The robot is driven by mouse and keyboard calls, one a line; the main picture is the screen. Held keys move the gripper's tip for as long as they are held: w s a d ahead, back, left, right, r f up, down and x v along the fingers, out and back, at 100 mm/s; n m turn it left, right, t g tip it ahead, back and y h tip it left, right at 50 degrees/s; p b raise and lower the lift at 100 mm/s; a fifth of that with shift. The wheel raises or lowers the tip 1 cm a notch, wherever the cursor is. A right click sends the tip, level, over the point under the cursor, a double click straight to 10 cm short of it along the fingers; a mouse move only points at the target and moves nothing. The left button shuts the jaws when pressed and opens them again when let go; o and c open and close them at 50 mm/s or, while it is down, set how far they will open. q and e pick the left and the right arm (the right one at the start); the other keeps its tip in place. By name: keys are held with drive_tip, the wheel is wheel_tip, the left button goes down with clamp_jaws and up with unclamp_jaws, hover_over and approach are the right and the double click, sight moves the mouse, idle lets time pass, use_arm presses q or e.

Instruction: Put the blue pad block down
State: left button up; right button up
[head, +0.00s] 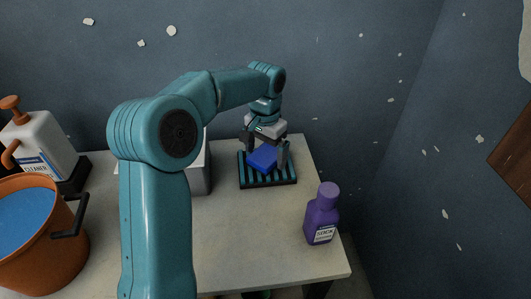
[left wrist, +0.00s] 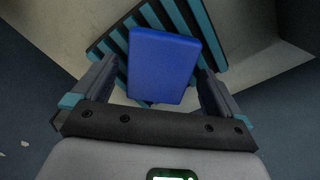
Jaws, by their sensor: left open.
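The blue pad block (head: 262,158) rests on a dark tray with teal stripes (head: 290,181) near the back right of the table. My left gripper (head: 267,155) reaches down over it, with one finger on either side. In the left wrist view the blue pad block (left wrist: 163,65) lies between the two open fingers, with gaps on both sides, and the striped tray (left wrist: 115,45) shows behind it. The block sits slightly turned relative to the tray. Its underside is hidden. My right gripper is not in view.
A purple bottle (head: 321,215) stands at the table's right edge, in front of the tray. A grey-white box (head: 199,170) is left of the tray, partly behind my arm. An orange bucket (head: 40,255) and a white cleaner bottle (head: 42,145) are at left. The table's front middle (head: 250,245) is clear.

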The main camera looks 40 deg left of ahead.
sight(265, 155)
use_arm(q)
wheel_tip(265, 155, up, 11)
drive_tip(key=p, duration=0.2)
drive_tip(key=shift+p, duration=0.4)
drive_tip(key=shift+s, duration=0.15)
